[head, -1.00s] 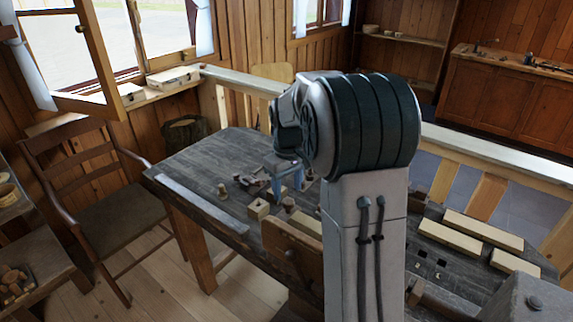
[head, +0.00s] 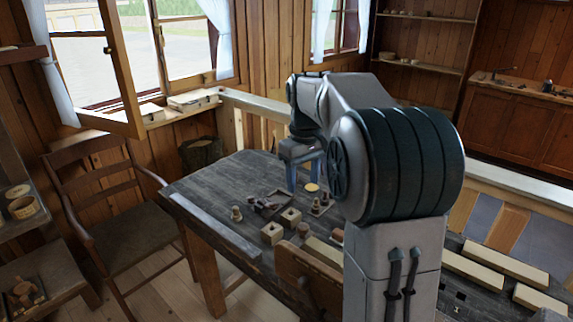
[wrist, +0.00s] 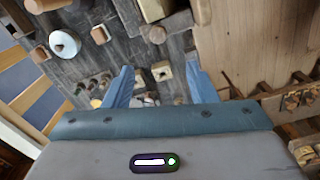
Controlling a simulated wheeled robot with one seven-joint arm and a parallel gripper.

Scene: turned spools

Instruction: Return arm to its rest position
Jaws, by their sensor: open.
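My gripper (head: 301,173) hangs above the dark workbench (head: 215,185) in the head view, partly behind my own arm. Its two blue fingers show in the wrist view (wrist: 160,80), spread apart with nothing held between them. Below the fingers, small turned wooden pieces (wrist: 92,84) and a square wooden block with a hole (wrist: 162,71) lie on the bench. In the head view, a small spool-like piece (head: 237,213) stands left of a pale drilled block (head: 291,217). My arm hides the middle of the bench.
A wooden chair (head: 128,210) stands left of the bench. An open window casement (head: 95,60) is at the upper left. Long pale boards (head: 480,267) lie on the bench at the right. A pale railing (head: 262,107) runs behind the bench.

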